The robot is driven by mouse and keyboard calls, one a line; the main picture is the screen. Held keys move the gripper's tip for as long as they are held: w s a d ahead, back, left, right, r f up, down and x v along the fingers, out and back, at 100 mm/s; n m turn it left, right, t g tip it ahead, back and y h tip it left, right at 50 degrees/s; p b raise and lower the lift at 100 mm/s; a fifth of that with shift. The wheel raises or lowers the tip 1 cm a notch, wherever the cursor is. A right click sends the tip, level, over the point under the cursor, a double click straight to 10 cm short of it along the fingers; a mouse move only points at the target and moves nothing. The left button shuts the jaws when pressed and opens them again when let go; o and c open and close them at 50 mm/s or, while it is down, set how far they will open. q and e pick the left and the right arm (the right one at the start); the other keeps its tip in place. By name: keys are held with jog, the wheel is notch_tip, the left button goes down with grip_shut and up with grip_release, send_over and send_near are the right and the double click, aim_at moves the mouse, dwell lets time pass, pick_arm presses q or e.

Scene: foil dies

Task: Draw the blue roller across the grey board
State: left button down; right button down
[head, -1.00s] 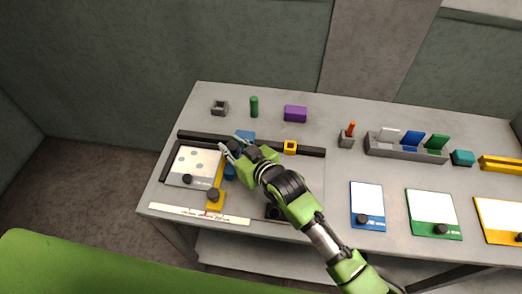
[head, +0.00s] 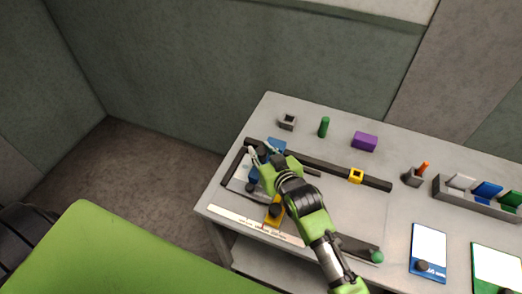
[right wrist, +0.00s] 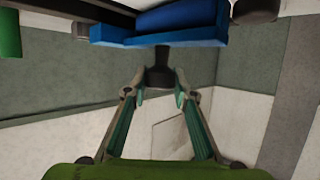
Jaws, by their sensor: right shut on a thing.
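The blue roller (head: 277,145) shows on both sides of my right gripper at the left end of the worktable. Its blue body also shows above the fingers in the right wrist view (right wrist: 180,17). My right gripper (head: 258,155) is shut on the roller's dark grip, which sits between the fingertips in the right wrist view (right wrist: 160,78). The pale grey board (head: 238,186) lies beneath, inside the dark frame, largely hidden by the roller and gripper. Contact between roller and board cannot be seen. My left gripper is not in view.
A dark rail (head: 320,166) with a yellow clamp (head: 356,175) runs behind. A yellow piece with a dark knob (head: 274,213) stands in front, by a white ruler strip (head: 255,225). A purple block (head: 364,141) and a green peg (head: 323,127) stand farther back.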

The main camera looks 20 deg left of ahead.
jog(key=c, duration=1.7)
grip_release()
jog(key=shift+d, duration=0.1)
jog(key=v, duration=1.2)
